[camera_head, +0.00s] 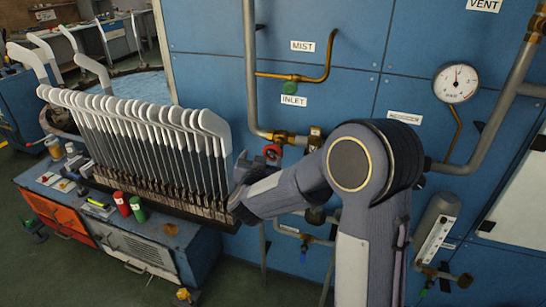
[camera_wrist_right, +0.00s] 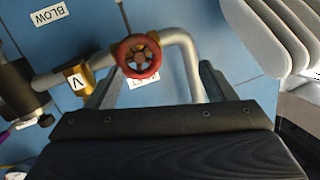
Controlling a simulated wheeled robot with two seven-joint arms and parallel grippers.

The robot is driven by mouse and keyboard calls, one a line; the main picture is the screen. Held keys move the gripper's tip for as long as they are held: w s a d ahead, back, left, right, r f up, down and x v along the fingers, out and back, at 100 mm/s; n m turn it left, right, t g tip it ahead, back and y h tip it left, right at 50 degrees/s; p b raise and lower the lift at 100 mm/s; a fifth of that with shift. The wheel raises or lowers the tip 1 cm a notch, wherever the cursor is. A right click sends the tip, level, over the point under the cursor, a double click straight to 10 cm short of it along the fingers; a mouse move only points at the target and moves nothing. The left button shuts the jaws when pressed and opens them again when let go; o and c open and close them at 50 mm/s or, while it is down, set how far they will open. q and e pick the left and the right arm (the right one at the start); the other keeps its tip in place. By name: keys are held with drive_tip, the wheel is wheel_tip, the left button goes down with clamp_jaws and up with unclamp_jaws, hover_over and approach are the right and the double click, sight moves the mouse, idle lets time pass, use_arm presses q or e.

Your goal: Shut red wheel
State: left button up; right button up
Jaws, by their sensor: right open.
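The red wheel (camera_head: 272,152) is a small round valve handwheel on the piping of the blue wall, just left of the brass fittings in the head view. In the right wrist view the red wheel (camera_wrist_right: 137,56) faces the camera, on a grey pipe that bends down. My right gripper (camera_head: 241,170) is beside the wheel, to its lower left in the head view. In the wrist view my right gripper (camera_wrist_right: 158,72) is open, its fingers apart and empty. The wheel appears between them, left of centre; I cannot tell its depth. My left gripper is out of view.
A row of white sock boards (camera_head: 150,125) stands close left of my right gripper. Red and green cans (camera_head: 121,203) sit on the bench. A gauge (camera_head: 455,83) and green knob (camera_head: 290,87) are on the wall. A brass valve (camera_wrist_right: 75,79) lies left of the wheel.

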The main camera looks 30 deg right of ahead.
sight(272, 156)
drive_tip(key=shift+w+d+f+g+h, duration=0.15)
drive_tip(key=shift+f+g+h, duration=0.25)
drive_tip(key=shift+f+h, duration=0.65)
drive_tip(key=shift+s+d+m+g+h, duration=0.15)
drive_tip(key=shift+s+d+m+h, duration=0.05)
drive_tip(key=shift+h, duration=0.4)
drive_tip(key=shift+s+d+m+g+h, duration=0.15)
drive_tip(key=shift+m+h, duration=0.05)
drive_tip(key=shift+h, duration=0.35)
drive_tip(key=x, duration=0.7)
drive_tip(key=shift+w+d+p, duration=0.15)
drive_tip(key=shift+d+p, duration=0.15)
drive_tip(key=shift+p, duration=0.05)
drive_tip(key=shift+c, duration=0.4)
